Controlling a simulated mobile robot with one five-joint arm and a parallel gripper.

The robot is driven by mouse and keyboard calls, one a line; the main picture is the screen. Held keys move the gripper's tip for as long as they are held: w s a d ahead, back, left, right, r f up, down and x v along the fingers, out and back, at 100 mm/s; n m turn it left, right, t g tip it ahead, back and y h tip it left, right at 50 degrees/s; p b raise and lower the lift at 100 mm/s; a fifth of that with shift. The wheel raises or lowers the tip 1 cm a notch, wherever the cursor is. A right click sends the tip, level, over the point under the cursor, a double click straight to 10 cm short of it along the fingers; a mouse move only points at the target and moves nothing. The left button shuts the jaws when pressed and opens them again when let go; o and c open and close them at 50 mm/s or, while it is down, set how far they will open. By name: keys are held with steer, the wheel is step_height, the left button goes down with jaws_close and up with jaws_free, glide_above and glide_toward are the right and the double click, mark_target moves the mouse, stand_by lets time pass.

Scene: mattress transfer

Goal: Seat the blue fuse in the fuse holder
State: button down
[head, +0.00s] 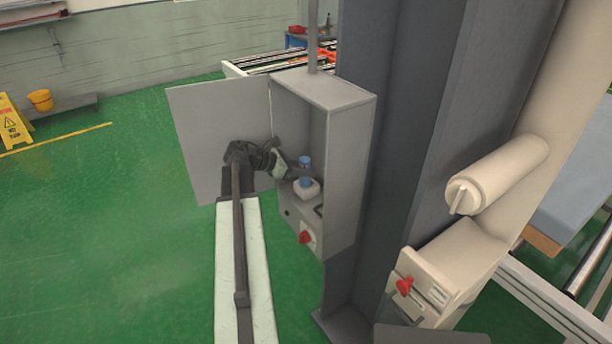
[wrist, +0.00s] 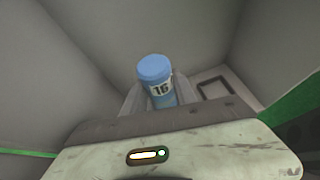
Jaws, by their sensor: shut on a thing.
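The blue fuse (wrist: 155,72) has a blue cap and a white label reading 16. It stands roughly upright between the fingers of my gripper (wrist: 150,98), which is shut on it. In the head view, my gripper (head: 297,172) reaches into the open grey cabinet, with the fuse's blue cap (head: 305,161) showing above the fingers. Just below is the white fuse holder (head: 307,193), with blue showing at its top. I cannot tell whether that blue is the fuse's lower end, or whether the fuse touches the holder. The holder is hidden in the wrist view.
The grey cabinet (head: 345,180) has its door (head: 205,125) swung open to the left. A red knob (head: 305,237) sits low at the cabinet front. A dark rectangular outline (wrist: 213,88) lies right of the fuse. A dark column (head: 420,150) stands right of the cabinet.

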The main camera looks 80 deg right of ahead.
steer(key=shift+s+d+f, duration=0.1)
steer(key=shift+s+d, duration=0.1)
steer(key=shift+d, duration=0.4)
step_height(320, 180, down, 4)
steer(key=b, duration=0.4)
steer(key=shift+a, duration=0.1)
steer(key=c, duration=1)
jaws_free()
steer(key=shift+r, duration=0.25)
steer(key=shift+w+a+r+p, duration=0.15)
steer(key=shift+r+p, duration=0.15)
steer(key=shift+p, duration=0.15)
steer(key=p+v, duration=0.5)
steer(key=v, duration=0.6)
steer(key=shift+w, duration=0.25)
